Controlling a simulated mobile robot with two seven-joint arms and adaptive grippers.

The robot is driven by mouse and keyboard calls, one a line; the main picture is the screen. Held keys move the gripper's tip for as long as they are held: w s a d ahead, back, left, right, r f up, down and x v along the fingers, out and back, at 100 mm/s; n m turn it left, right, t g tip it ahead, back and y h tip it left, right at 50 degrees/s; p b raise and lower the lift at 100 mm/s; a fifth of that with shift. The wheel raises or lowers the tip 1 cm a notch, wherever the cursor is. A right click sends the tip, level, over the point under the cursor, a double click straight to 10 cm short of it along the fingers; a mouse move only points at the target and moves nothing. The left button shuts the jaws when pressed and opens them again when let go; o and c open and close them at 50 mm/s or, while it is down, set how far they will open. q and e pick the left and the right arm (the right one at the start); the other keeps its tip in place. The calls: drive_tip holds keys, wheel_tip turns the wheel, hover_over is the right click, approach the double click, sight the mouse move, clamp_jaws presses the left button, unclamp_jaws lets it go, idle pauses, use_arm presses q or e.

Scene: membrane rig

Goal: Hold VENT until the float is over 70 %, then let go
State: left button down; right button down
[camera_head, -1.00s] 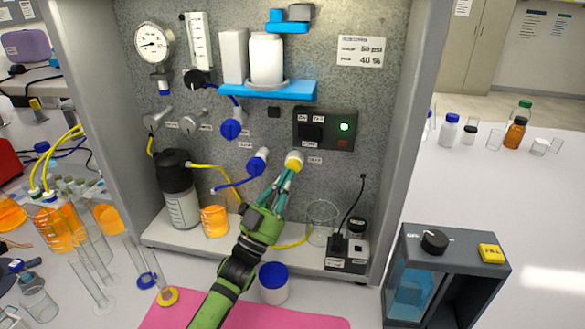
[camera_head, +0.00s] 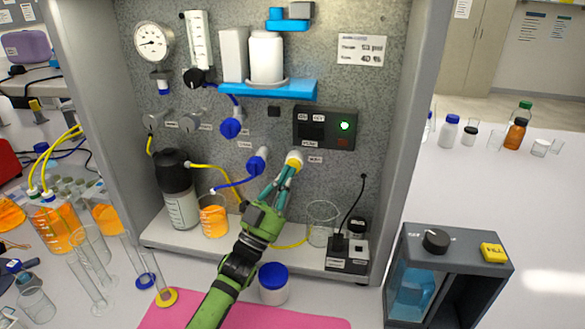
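A white knob with a yellow band (camera_head: 293,161) sticks out of the grey back panel, below the black box with a green light. My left gripper (camera_head: 283,177) reaches up to it from below, its two teal fingers meeting the knob's lower side and appearing closed on it. Small labels stand near the knob, too small to read for certain. A clear upright float tube (camera_head: 198,40) is at the panel's upper left; its float level cannot be read. A round gauge (camera_head: 153,42) is left of it. My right gripper is not in view.
A blue knob (camera_head: 258,160) with a blue tube is just left of my fingers. A blue shelf (camera_head: 300,91) holds white containers above. A blue-lidded jar (camera_head: 273,283) stands close beside my arm. A clear beaker (camera_head: 322,222) stands right of the gripper.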

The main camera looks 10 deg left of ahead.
use_arm(q)
drive_tip(key=shift+w+b, duration=0.45)
drive_tip(key=shift+w, duration=0.1)
idle(0.4)
idle(1.5)
drive_tip(key=shift+s+p, duration=0.65)
drive_tip(key=shift+s, duration=0.3)
drive_tip(key=s+p, duration=0.3)
drive_tip(key=s, duration=0.2)
